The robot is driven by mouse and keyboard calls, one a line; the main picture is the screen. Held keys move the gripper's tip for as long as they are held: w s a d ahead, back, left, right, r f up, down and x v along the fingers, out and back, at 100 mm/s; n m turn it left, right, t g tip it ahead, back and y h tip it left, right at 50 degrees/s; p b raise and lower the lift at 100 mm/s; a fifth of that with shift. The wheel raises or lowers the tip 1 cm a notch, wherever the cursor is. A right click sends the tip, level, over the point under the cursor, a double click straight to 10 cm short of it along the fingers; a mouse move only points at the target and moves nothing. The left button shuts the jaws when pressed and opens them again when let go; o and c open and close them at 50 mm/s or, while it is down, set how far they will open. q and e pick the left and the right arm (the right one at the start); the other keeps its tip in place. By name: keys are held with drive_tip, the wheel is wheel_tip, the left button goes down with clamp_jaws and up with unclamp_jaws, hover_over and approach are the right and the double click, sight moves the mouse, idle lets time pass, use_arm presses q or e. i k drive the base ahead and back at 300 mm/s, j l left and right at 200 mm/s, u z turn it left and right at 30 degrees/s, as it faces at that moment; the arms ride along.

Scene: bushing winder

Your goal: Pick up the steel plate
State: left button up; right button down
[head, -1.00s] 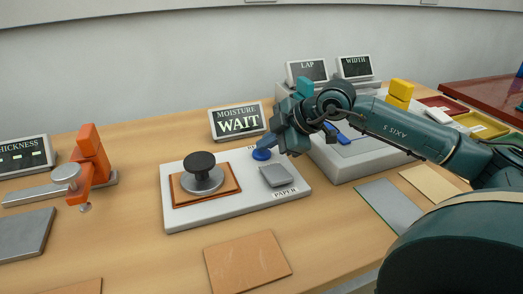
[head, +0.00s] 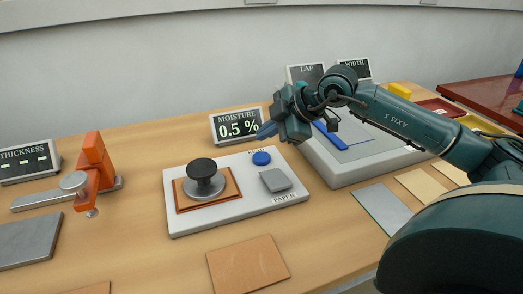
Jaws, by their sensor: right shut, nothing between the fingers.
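A thick grey metal-looking plate (head: 28,240) lies flat on the table at the far left, cut off by the picture's edge. A thinner pale grey plate (head: 383,207) lies on the table at the right. I cannot tell from the picture which one is the steel plate. My right gripper (head: 265,132) is shut and empty, pointing left. It is raised above the blue button (head: 261,158) of the moisture tester and is apart from it. Neither plate is near it. My left gripper is not in view.
The moisture tester (head: 250,203) holds a brown sheet under a black-knobbed weight (head: 203,178); its display (head: 237,126) reads 0.5 %. An orange thickness gauge (head: 93,165) stands at left. A brown sheet (head: 248,264) lies in front. A lap-measuring block (head: 350,168) stands behind my right arm.

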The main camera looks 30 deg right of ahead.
sight(204, 182)
drive_tip(key=k, duration=1)
